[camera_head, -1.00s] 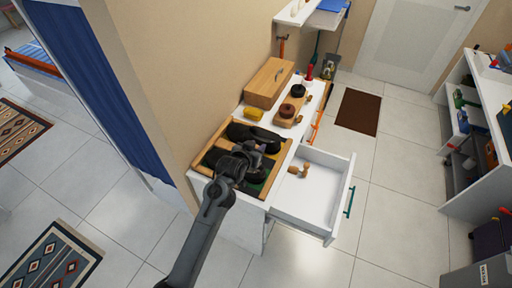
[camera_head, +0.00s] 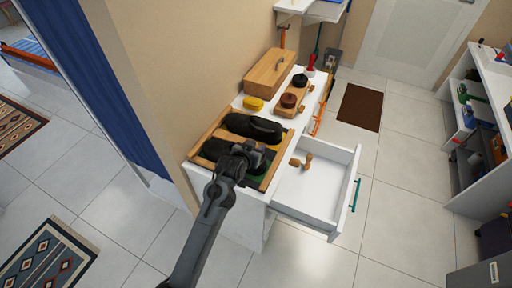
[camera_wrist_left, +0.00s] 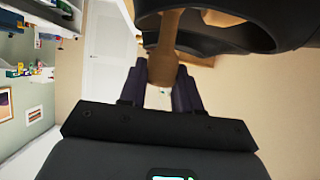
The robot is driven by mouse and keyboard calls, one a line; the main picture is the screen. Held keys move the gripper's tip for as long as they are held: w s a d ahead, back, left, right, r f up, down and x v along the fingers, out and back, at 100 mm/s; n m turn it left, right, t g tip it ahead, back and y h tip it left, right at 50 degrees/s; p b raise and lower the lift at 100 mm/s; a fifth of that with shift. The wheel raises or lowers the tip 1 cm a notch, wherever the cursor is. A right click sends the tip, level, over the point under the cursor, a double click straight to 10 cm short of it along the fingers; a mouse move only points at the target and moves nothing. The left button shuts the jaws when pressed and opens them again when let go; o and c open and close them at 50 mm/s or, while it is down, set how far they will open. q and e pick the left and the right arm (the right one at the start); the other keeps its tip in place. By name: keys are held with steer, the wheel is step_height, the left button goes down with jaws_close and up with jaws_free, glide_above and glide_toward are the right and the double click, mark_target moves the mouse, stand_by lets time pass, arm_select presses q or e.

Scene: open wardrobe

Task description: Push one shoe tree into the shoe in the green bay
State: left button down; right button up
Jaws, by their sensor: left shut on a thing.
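The wooden tray (camera_head: 215,127) on the white cabinet top holds two black shoes. One shoe (camera_head: 255,127) lies in the far bay. The other shoe (camera_head: 215,149) lies in the near bay, whose green floor (camera_head: 263,182) shows at its right end; my gripper hides much of it. My left gripper (camera_head: 258,158) is over this near shoe. In the left wrist view its fingers (camera_wrist_left: 186,92) are shut on a wooden shoe tree (camera_wrist_left: 163,62), whose front reaches into the black shoe's opening (camera_wrist_left: 235,35). How deep it sits is unclear. My right gripper is not in view.
An open white drawer (camera_head: 310,195) right of the tray holds another wooden shoe tree (camera_head: 301,162). A yellow item (camera_head: 253,103), a wooden box (camera_head: 270,72) and a wooden stand with round dark tins (camera_head: 289,100) occupy the cabinet top behind the tray.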

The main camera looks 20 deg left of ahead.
arm_select(q)
steer(key=shift+f+b, duration=0.55)
steer(key=shift+f, duration=0.2)
steer(key=shift+a+r+p, duration=0.3)
steer(key=shift+a+p, duration=0.05)
steer(key=shift+p, duration=0.05)
steer(key=shift+w+a, duration=0.15)
steer(key=shift+a, duration=0.75)
steer(key=shift+a+f+p, duration=0.1)
steer(key=shift+a+p, duration=0.35)
steer(key=shift+a, duration=0.25)
steer(key=c, duration=0.7)
jaws_free()
steer(key=shift+o, duration=0.4)
steer(key=shift+f, duration=0.1)
